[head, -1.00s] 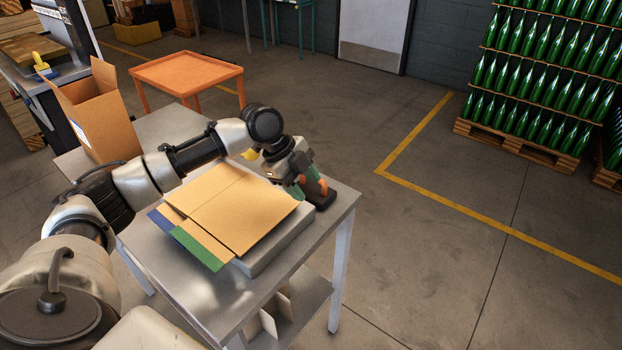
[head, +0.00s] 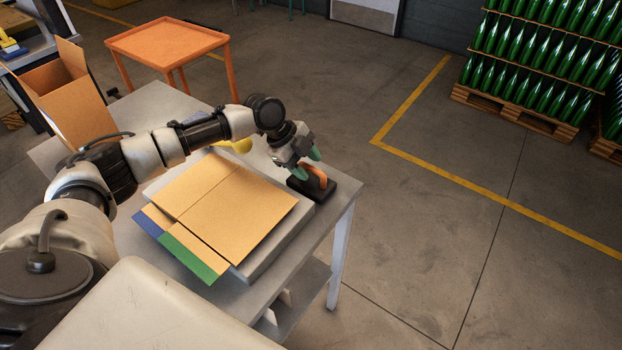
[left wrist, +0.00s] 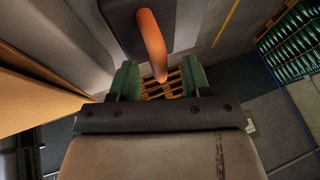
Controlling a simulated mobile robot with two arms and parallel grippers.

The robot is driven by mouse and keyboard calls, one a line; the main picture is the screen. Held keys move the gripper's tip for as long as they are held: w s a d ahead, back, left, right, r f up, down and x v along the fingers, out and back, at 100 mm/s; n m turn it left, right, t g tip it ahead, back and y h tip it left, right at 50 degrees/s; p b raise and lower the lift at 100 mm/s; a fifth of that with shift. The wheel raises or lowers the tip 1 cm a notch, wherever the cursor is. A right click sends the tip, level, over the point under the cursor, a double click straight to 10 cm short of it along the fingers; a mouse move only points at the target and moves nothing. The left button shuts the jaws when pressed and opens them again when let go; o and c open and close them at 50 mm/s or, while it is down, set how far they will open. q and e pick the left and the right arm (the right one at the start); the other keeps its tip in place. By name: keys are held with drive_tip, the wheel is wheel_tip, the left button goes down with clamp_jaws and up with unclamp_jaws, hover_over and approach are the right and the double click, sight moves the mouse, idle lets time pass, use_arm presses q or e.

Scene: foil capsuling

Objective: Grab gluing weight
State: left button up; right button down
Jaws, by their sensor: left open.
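The gluing weight, a black block (head: 318,190) with an orange handle (head: 317,173), stands at the right corner of the metal table, beside the grey slab. My left gripper (head: 307,163) is open, its green fingers at the handle's upper side. In the left wrist view, the orange handle (left wrist: 152,45) reaches down from the black block (left wrist: 174,25) toward the space between the two green fingers (left wrist: 160,80). The fingers stand apart on either side, with gaps to the handle. My right gripper is not in view.
Cardboard sheets (head: 235,205) lie on the grey slab (head: 275,250) next to the weight. An open cardboard box (head: 72,105) stands at the table's left end. A yellow object (head: 236,146) is behind my left arm. An orange table (head: 165,42) stands behind.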

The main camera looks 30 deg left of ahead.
use_arm(q)
drive_tip(key=shift+w+d+f, duration=0.1)
drive_tip(key=shift+d+f, duration=0.3)
drive_tip(key=shift+f, duration=0.1)
drive_tip(key=shift+d+f, duration=0.2)
drive_tip(key=shift+f, duration=0.15)
drive_tip(key=shift+w+f, duration=0.15)
drive_tip(key=shift+f, duration=0.05)
drive_tip(key=shift+c, duration=1)
clamp_jaws()
drive_tip(key=shift+r, duration=0.1)
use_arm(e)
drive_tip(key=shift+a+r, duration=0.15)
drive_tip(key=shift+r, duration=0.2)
